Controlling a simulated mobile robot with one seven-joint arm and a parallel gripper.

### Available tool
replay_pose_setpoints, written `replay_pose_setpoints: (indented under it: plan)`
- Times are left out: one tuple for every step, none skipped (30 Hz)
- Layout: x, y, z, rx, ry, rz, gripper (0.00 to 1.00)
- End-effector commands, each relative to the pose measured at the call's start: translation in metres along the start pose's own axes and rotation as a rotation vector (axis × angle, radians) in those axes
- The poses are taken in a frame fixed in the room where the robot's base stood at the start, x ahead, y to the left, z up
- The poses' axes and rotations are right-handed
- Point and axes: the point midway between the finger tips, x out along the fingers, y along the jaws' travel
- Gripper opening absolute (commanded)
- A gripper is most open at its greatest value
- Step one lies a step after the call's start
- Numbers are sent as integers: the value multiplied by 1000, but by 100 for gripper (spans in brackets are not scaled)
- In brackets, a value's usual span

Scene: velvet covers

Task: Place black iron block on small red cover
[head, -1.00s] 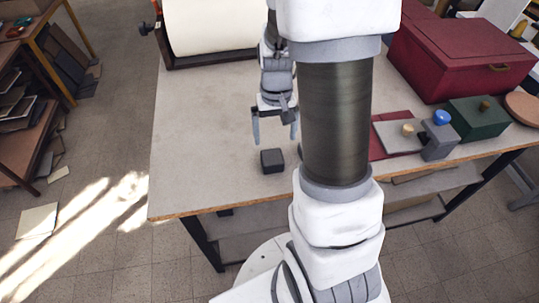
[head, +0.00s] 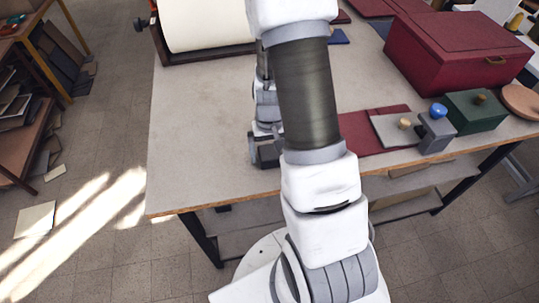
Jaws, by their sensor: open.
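The black iron block (head: 268,157) sits near the front of the grey table, left of my arm's dark link. My gripper (head: 266,152) is down at the block, open, with its left finger beside the block's left side. The right finger is mostly hidden by the arm, so contact cannot be told. A flat dark red cover (head: 362,141) lies on the table right of the arm.
A large red box (head: 455,52) stands at the back right. A grey block (head: 436,135), a blue knob (head: 438,110), a green box (head: 478,110) and a round wooden disc (head: 522,103) line the right side. The table's left is clear.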

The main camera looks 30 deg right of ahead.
Motion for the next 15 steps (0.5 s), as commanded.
replay_pose_setpoints:
  plan:
    - [0, 0, 0, 0, 1, 0, 100]
    - [0, 0, 0, 0, 1, 0, 100]
    - [0, 0, 0, 0, 1, 0, 100]
    - [0, 0, 0, 0, 1, 0, 100]
    - [0, 0, 0, 0, 1, 0, 100]
    - [0, 0, 0, 0, 1, 0, 98]
    - [0, 0, 0, 0, 1, 0, 93]
    - [0, 0, 0, 0, 1, 0, 87]
    - [0, 0, 0, 0, 0, 0, 80]
    - [0, 0, 0, 0, 0, 0, 75]
    - [0, 0, 0, 0, 0, 0, 69]
    - [0, 0, 0, 0, 0, 0, 62]
    - [0, 0, 0, 0, 0, 0, 57]
    - [0, 0, 0, 0, 0, 0, 51]
    - [0, 0, 0, 0, 0, 0, 44]
